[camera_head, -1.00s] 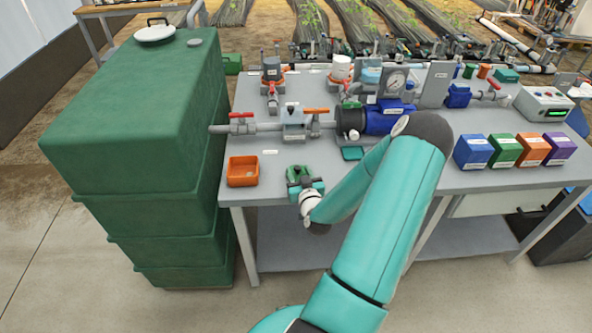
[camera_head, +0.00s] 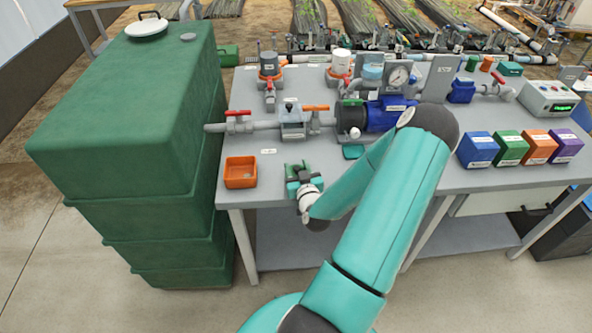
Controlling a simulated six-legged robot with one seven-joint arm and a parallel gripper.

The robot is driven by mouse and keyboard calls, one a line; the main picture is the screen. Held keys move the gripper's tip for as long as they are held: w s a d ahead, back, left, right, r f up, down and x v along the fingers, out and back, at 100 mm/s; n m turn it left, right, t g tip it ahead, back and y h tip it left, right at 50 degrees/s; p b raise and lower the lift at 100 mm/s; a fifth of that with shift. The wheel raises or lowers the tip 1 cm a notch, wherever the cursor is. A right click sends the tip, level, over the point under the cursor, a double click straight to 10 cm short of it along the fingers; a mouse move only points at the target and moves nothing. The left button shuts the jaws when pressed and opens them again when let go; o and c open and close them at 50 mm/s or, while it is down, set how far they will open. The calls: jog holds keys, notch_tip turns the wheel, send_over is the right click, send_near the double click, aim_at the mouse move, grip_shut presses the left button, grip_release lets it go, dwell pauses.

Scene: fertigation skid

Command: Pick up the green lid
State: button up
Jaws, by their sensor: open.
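A small flat green piece (camera_head: 353,152), which looks like the green lid, lies on the grey bench top just below the blue pump. My gripper (camera_head: 297,167) is open over the front part of the bench, to the left of this piece and apart from it. Green shows at the jaws; I cannot tell whether it is the fingers or something between them. My upper arm passes close to the right of the flat green piece.
An orange tray (camera_head: 240,172) sits left of my gripper. Coloured boxes (camera_head: 510,148) stand at right. A large green tank (camera_head: 120,110) flanks the bench.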

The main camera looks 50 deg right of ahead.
jog(key=shift+w, duration=0.15)
grip_shut()
jog(key=shift+r, duration=0.35)
dwell(0.6)
